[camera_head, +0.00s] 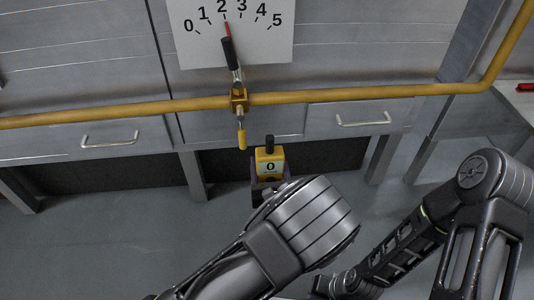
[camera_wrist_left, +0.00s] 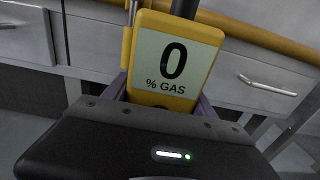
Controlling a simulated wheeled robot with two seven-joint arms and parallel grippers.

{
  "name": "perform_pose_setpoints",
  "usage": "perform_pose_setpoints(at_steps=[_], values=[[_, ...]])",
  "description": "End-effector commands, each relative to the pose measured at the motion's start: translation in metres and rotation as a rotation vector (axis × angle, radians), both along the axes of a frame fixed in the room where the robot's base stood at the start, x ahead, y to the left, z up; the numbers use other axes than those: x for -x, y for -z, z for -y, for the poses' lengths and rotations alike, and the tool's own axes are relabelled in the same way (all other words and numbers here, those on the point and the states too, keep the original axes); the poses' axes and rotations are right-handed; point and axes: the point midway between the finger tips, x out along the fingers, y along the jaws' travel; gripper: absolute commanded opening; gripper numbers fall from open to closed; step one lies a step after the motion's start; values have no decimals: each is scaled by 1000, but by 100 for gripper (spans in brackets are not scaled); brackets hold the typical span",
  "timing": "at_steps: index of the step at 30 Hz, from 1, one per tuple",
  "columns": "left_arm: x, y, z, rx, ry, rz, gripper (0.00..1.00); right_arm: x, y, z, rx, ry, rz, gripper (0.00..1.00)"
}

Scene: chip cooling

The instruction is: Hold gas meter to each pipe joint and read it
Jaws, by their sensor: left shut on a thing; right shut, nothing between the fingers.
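The gas meter (camera_head: 279,155) is yellow with a black probe on top and stands upright in my left gripper (camera_head: 268,183). In the left wrist view the gas meter (camera_wrist_left: 213,72) shows "0 % GAS", and the left gripper's purple fingers hold its lower part. The yellow pipe (camera_head: 330,96) runs across the head view. Its brass joint (camera_head: 239,100) carries a yellow-handled valve. The probe tip is below the pipe, right of the handle, and looks apart from both. My right gripper (camera_head: 338,286) is low in the head view, shut and empty, partly hidden.
A white dial (camera_head: 268,40) marked 0 to 5 is behind the joint, its red-tipped pointer near 2. Grey drawers with handles (camera_head: 362,121) lie behind the pipe. The pipe bends upward at the right. A red object (camera_head: 525,87) lies on a surface at the far right.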

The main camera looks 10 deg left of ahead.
Motion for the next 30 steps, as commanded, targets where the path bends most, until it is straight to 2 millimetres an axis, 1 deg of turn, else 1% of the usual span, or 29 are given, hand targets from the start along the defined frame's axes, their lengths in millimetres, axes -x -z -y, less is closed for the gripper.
perform_pose_setpoints(at_steps=[11, 17, 23, 30], values=[[-1, 0, 0, 0, 0, 2, 14, 0, 0, 0, 0, 0, 0, 0], [-8, 0, -2, 2, 0, 1, 14, 0, 3, 0, 0, 0, 1, 0], [-24, 1, -6, 1, -1, 2, 14, -1, 9, 0, 1, 2, 3, 0], [-49, 1, -12, 2, -1, 4, 14, -2, 19, 0, 1, 4, 7, 0]])
